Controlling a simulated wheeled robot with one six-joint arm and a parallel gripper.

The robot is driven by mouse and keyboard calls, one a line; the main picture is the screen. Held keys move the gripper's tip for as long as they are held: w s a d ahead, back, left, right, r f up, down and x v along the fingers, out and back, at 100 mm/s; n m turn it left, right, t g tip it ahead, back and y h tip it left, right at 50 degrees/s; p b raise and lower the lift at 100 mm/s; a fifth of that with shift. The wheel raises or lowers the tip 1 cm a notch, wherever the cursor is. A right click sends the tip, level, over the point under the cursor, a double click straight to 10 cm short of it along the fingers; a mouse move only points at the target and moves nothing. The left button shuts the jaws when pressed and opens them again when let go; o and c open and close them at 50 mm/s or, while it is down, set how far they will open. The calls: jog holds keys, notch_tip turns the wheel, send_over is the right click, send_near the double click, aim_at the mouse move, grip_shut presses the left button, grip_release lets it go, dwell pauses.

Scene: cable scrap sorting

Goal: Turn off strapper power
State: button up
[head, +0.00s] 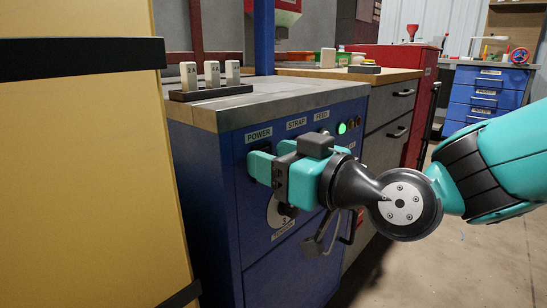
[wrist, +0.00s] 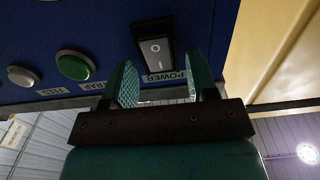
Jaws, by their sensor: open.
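The strapper (head: 215,170) is a blue cabinet with a grey top. Its POWER label (head: 258,134) shows in the head view, with the switch below it hidden by my gripper (head: 264,160). I cannot tell whether the fingers touch the panel or which rocker side is pressed in.
A green button (wrist: 74,65) by the STRAP label and a white button (wrist: 23,76) by FEED sit beside the switch. A green lamp (head: 342,128) is lit. A tension dial (head: 280,211) is below my gripper.

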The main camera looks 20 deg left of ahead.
jog(key=shift+a, duration=0.25)
jog(key=c, duration=0.9)
jog(key=y+b, duration=0.1)
jog(key=b, duration=0.5)
jog(key=f+t+y+b, duration=0.1)
jog(key=y+b, duration=0.1)
jog(key=b, duration=0.4)
jog(key=shift+d+y+b, duration=0.15)
jog(key=shift+y+b, duration=0.15)
jog(key=shift+b, duration=0.05)
jog(key=shift+r, duration=0.15)
jog(key=o, duration=0.9)
